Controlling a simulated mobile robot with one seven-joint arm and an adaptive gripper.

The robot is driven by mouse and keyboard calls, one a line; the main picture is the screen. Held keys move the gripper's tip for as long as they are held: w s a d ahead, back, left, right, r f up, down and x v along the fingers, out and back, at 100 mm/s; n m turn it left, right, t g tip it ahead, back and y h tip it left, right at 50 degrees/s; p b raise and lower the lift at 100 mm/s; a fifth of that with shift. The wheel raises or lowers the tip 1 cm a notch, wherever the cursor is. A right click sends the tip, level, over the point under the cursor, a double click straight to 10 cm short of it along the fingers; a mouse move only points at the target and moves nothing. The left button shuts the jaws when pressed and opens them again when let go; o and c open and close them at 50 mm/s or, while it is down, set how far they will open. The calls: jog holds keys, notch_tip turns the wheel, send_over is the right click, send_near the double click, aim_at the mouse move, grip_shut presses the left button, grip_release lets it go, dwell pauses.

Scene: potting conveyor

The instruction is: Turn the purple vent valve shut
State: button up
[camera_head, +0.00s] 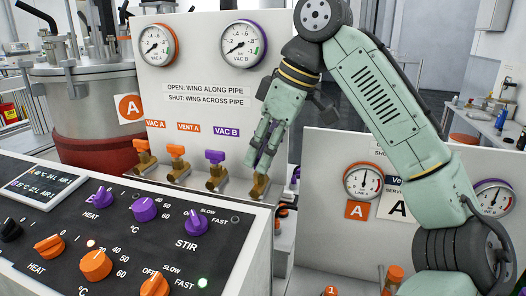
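A row of valves stands along the foot of the white panel. The rightmost valve's brass body (260,187) shows right under my gripper (258,166), which points down at it. Its wing and label are hidden behind my fingers, so I cannot see its colour or which way it is turned. The fingers look close together around or against the top of this valve; whether they are shut on it is unclear. To its left is the purple-winged VAC B valve (215,156), then the orange VENT A valve (177,151) and orange VAC A valve (142,151).
The panel (205,72) carries two gauges and a sign: open is wing along pipe, shut is wing across. A black control box (120,240) with orange and purple knobs lies in front. A steel vessel (88,100) stands left; a second gauge panel (325,165) stands right.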

jog(key=shift+o, duration=1)
jog(key=v, duration=1.2)
